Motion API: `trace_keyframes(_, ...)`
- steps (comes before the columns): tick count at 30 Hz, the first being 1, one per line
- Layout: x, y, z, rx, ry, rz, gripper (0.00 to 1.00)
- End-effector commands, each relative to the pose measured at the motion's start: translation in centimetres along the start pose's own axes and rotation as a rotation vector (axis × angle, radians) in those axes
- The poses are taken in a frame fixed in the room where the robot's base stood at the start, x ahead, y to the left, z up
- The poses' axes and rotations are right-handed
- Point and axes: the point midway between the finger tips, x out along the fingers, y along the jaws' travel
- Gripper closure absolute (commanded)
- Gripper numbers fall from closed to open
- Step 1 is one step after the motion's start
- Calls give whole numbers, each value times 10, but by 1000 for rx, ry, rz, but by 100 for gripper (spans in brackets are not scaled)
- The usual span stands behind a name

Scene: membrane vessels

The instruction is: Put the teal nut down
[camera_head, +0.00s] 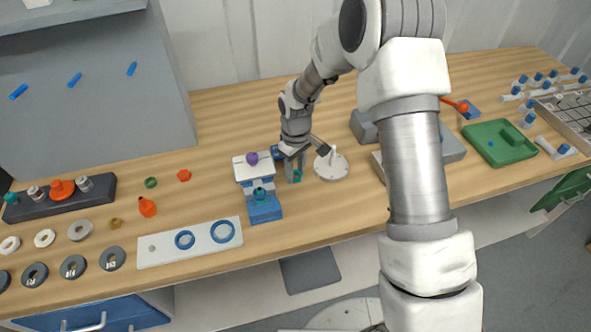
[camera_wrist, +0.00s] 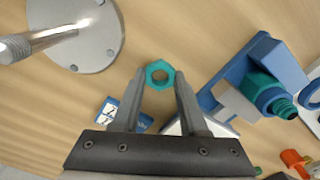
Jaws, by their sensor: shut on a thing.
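The teal nut (camera_wrist: 159,64) is a hexagonal ring with a round hole, held between the fingertips of my gripper (camera_wrist: 156,75) in the wrist view. In the head view the nut (camera_head: 298,178) shows as a small teal patch at the tips of my gripper (camera_head: 294,172), partly hidden by the fingers. Bare wood lies below it, and its exact height above the table is unclear. A blue vessel stand (camera_wrist: 236,79) with a teal threaded part (camera_wrist: 268,95) lies to the right in the wrist view. The stand (camera_head: 264,212) is left of my gripper in the head view.
A round metal base with an upright post (camera_head: 331,166) stands close to the right of my gripper. A grey plate with blue rings (camera_head: 190,242) lies at the front left. A green tray (camera_head: 499,143) is far right. Loose rings and orange parts lie on the left.

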Motion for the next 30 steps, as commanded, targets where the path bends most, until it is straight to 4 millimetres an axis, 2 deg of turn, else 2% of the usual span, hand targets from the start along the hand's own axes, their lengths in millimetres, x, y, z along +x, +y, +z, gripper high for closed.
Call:
trace_keyframes(11, 6, 0, 0, 0, 1, 1, 100)
trace_keyframes(12, 4, 1, 0, 0, 2, 2, 50)
trace_keyframes(16, 4, 0, 0, 0, 1, 1, 27)
trace_keyframes(26, 1, 0, 0, 0, 1, 1, 27)
trace_keyframes(30, -12, 1, -1, 0, 3, 3, 27)
